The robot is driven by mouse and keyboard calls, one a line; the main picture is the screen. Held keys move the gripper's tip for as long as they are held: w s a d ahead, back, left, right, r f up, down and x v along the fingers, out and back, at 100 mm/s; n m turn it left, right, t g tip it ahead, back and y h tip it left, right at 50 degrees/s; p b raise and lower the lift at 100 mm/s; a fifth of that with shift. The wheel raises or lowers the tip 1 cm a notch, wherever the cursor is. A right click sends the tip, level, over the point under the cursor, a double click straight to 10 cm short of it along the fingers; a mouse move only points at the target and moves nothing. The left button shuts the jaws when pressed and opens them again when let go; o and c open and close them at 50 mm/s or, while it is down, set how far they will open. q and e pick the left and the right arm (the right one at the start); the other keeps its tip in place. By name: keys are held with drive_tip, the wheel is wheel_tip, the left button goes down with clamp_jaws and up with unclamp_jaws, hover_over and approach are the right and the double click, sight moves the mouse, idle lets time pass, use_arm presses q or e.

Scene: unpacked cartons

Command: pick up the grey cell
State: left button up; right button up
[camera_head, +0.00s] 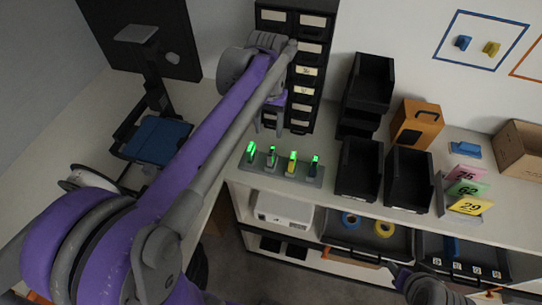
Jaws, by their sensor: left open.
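A grey charging rack (284,172) stands near the front edge of the white counter and holds several small upright cells with bright green lit tops. One cell (292,166) is yellow and another (314,167) at the right end looks dark teal. The cell second from the left (271,159) looks dark grey, but it is too small to be sure. My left gripper (268,130) is open and empty, its fingers pointing down behind the rack, apart from the cells. My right gripper (397,273) shows only partly at the bottom edge; its jaws are unclear.
A tall black drawer cabinet (308,67) stands close behind my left gripper. Black bins (358,170) and an orange box (416,122) are to the right. Numbered cards (468,188) stand farther right. Below the counter is a shelf with tape rolls (384,229).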

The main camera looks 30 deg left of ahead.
sight(271, 151)
use_arm(q)
drive_tip(key=f, duration=0.6)
drive_tip(key=d+f, duration=0.1)
drive_tip(key=f, duration=0.2)
drive_tip(key=shift+s+f, duration=0.2)
drive_tip(key=shift+f, duration=0.05)
clamp_jaws()
idle(1.1)
